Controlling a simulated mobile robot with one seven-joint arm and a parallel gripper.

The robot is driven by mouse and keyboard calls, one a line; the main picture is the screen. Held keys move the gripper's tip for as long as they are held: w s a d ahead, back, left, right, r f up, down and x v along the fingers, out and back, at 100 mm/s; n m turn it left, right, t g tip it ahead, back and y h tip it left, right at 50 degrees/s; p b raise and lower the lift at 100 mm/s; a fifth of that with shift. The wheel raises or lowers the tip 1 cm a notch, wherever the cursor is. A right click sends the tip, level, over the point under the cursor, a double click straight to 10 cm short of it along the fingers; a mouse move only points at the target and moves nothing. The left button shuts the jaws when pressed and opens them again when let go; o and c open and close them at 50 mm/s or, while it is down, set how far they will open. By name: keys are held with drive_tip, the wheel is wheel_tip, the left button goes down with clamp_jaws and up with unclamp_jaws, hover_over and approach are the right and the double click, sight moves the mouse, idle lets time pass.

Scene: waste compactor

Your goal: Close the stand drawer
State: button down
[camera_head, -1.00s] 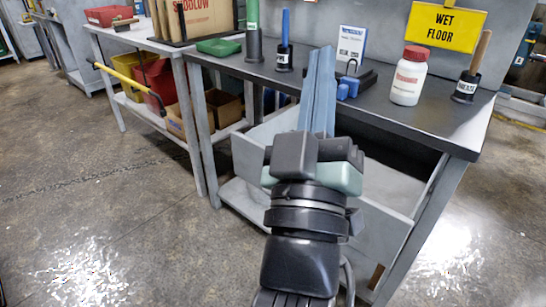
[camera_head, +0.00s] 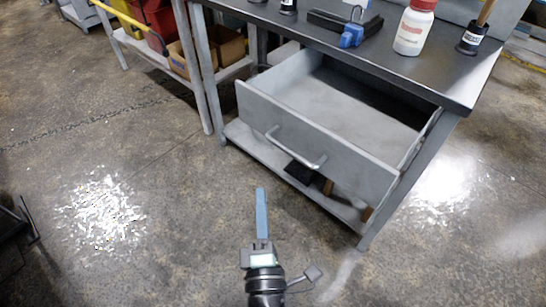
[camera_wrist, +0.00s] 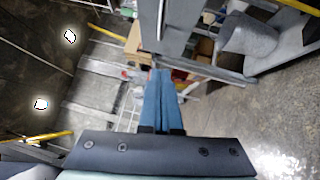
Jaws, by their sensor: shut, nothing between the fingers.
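The stand drawer (camera_head: 325,150) is pulled out from under the dark-topped stand, and its inside looks empty. Its grey front panel carries a bar handle (camera_head: 297,152). My gripper (camera_head: 261,190) is below and to the left of the handle in the head view, apart from the drawer, with its blue fingers together and nothing between them. In the wrist view the blue fingers (camera_wrist: 161,75) also lie close together. A grey panel and bar show beyond the fingertips in the wrist view, and I cannot tell which part they are.
On the stand top (camera_head: 375,60) are a white bottle (camera_head: 414,28), a blue clamp-like tool (camera_head: 350,35) and a brush holder (camera_head: 472,38). A lower shelf (camera_head: 255,150) lies under the drawer. A second table with bins (camera_head: 168,28) stands at left. The floor in front is clear.

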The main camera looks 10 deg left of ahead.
drive_tip(key=w+d+r+p, duration=0.1)
drive_tip(key=w, duration=0.8)
drive_tip(key=shift+w+r+p, duration=0.2)
drive_tip(key=shift+r+p, duration=0.1)
drive_tip(key=shift+d, duration=0.1)
